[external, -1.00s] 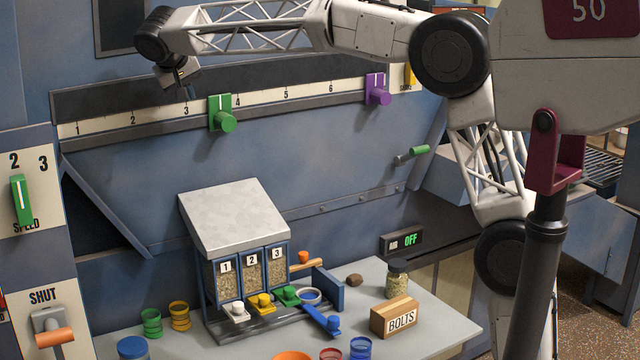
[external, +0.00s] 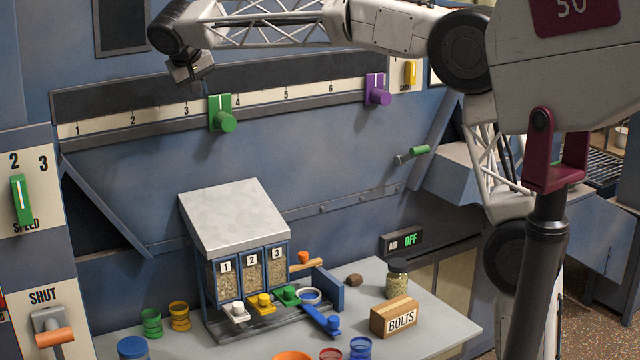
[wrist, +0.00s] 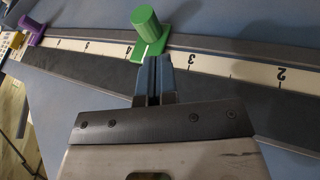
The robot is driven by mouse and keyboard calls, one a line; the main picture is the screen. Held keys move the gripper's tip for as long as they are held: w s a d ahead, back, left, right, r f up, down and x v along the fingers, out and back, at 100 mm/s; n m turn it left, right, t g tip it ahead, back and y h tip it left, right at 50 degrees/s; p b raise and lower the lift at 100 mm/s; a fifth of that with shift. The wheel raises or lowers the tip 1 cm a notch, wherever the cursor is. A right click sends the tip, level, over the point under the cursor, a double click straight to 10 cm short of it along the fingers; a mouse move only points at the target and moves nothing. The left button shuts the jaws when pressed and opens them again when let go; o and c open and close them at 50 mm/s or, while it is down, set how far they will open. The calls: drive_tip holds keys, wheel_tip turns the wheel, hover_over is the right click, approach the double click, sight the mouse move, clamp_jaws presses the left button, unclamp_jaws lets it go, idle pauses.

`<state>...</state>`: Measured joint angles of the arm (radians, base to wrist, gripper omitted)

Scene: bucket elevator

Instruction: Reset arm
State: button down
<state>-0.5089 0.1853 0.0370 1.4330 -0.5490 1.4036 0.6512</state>
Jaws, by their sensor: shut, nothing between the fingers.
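My gripper (external: 196,86) is raised in front of the upper panel, just above and left of the green slider (external: 222,114) on the numbered scale. In the wrist view my gripper's fingers (wrist: 153,62) are together and empty, pointing toward the green slider's base (wrist: 152,46). I cannot tell from these views whether they touch it. The green slider stands between 3 and 4, nearer 4. A purple slider (external: 376,90) stands on the same scale, right of 6, and also shows in the wrist view (wrist: 32,28).
Below is a grey table with a three-bin dispenser (external: 240,240), coloured rings, a jar (external: 397,280) and a BOLTS block (external: 397,317). A SPEED lever (external: 21,201) and a SHUT lever (external: 51,331) are at left. Space before the panel is open.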

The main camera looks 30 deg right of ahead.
drive_tip(key=s+d+f+g+y, duration=0.1)
drive_tip(key=s+d+f, duration=0.4)
drive_tip(key=s+d, duration=0.65)
drive_tip(key=s+d+f+g+y, duration=0.15)
drive_tip(key=s+d+f, duration=0.35)
drive_tip(key=s+d, duration=0.6)
drive_tip(key=s+d+f+y, duration=0.1)
drive_tip(key=s+d+f, duration=0.4)
drive_tip(key=s+f, duration=0.4)
drive_tip(key=s+d+f+y, duration=0.1)
drive_tip(key=s+d+f, duration=0.4)
drive_tip(key=s+f, duration=0.4)
drive_tip(key=s+t, duration=0.1)
drive_tip(key=s, duration=0.5)
drive_tip(key=shift+s+d+n, duration=0.15)
drive_tip(key=shift+s+n, duration=0.15)
drive_tip(key=shift+s, duration=0.05)
